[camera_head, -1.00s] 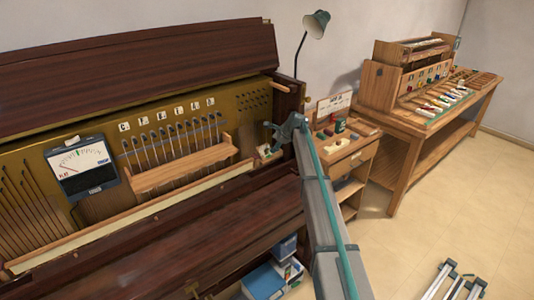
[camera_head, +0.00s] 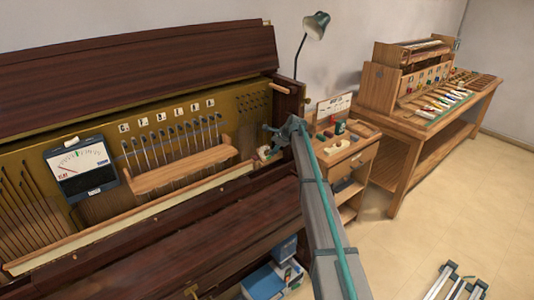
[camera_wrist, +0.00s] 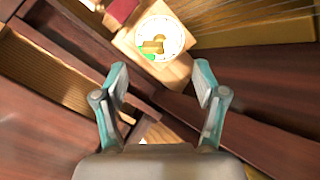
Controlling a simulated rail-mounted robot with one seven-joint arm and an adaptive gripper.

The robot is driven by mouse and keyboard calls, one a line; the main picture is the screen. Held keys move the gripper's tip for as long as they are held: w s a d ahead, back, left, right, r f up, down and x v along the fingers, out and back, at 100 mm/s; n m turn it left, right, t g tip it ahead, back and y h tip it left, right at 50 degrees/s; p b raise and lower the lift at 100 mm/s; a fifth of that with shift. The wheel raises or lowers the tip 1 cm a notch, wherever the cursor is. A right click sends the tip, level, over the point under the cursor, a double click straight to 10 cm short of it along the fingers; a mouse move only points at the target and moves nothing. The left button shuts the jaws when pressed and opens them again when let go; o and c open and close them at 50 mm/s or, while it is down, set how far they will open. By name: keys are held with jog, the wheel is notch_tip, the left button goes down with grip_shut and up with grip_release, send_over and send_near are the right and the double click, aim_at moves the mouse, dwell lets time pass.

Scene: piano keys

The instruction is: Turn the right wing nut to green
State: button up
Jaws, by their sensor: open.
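A brass wing nut (camera_wrist: 153,46) sits in the middle of a round white dial (camera_wrist: 171,37) in the wrist view. A green patch (camera_wrist: 149,57) lies on the dial's lower left, close beside the nut. The dial is on a light wooden block (camera_wrist: 178,70). My gripper (camera_wrist: 161,76) is open and empty, with its teal fingertips apart, below the dial in the picture and not around the nut. In the head view my gripper (camera_head: 283,132) is at the piano's right end, near the small wooden block (camera_head: 265,153). The nut is too small to make out there.
A red piece (camera_wrist: 121,12) adjoins the block at upper left. Dark piano wood (camera_wrist: 262,125) lies on both sides, and strings run at upper right. A gauge (camera_head: 80,167) stands inside the piano at left. A small cabinet (camera_head: 345,150) stands just right of the piano.

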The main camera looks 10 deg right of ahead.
aim_at(268, 150)
jog(key=shift+b+x, duration=0.45)
jog(key=shift+x, duration=2.2)
jog(key=shift+w+a+f, duration=0.1)
jog(key=shift+w+f, duration=0.1)
jog(key=shift+x, duration=0.9)
jog(key=shift+s+r, duration=0.4)
jog(key=shift+r, duration=0.05)
jog(key=c, duration=0.9)
jog(key=shift+r+p, duration=0.1)
jog(key=shift+p, duration=0.2)
